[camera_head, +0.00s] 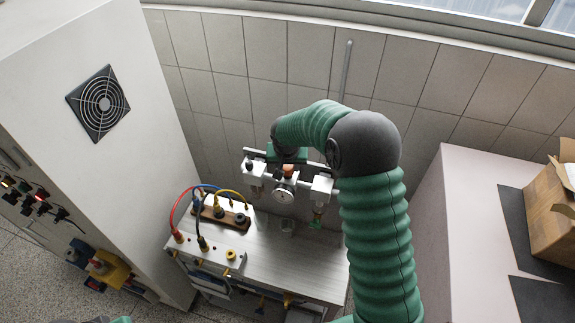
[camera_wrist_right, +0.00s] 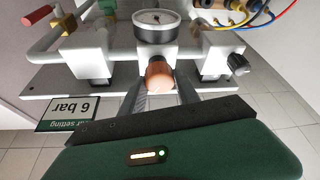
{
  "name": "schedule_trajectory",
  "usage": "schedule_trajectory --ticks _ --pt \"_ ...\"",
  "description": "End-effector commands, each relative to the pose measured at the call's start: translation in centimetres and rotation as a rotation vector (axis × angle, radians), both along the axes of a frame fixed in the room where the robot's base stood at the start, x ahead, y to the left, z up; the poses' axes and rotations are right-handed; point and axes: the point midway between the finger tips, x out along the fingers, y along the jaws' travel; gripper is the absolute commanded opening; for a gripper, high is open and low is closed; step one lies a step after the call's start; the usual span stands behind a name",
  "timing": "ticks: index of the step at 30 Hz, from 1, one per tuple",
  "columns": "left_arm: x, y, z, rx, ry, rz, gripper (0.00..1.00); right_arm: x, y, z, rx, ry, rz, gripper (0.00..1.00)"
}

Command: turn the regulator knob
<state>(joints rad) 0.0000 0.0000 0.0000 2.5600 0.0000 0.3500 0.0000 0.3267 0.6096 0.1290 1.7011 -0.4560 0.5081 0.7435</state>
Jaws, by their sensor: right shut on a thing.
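The regulator knob (camera_wrist_right: 159,72) is orange-brown and round, below the pressure gauge (camera_wrist_right: 156,27) in the right wrist view. My right gripper (camera_wrist_right: 160,88) is shut on the knob, with one dark finger on each side of it. In the head view the knob (camera_head: 288,170) shows as a small orange spot above the white gauge (camera_head: 284,194). My right gripper (camera_head: 288,156) comes down on it from above and its fingers are mostly hidden there. My left gripper is not in view.
A sign (camera_wrist_right: 72,112) reading "6 bar" hangs beside the regulator. A grey bench (camera_head: 290,262) carries red, blue and yellow hoses (camera_head: 205,190). A white cabinet (camera_head: 90,150) stands left, and a pale surface (camera_head: 475,215) with a cardboard box (camera_head: 552,208) stands right.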

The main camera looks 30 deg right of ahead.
Motion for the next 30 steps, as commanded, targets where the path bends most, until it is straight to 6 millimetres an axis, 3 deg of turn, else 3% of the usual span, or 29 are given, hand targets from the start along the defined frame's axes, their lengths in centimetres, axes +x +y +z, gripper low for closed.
schedule_trajectory --ticks 8,14,24,30 --pt "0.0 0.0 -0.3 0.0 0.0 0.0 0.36 0.0 0.1 0.0 0.0 -0.002 -0.014 0.0" --pt "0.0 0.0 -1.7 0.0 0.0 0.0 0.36 0.1 0.2 -0.3 0.0 -0.002 -0.079 0.0" --pt "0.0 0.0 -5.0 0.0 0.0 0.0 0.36 0.3 0.3 -0.3 -0.001 -0.005 -0.339 0.0" --pt "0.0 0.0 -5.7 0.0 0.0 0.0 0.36 0.4 0.3 0.0 -0.001 -0.003 -0.531 0.0"
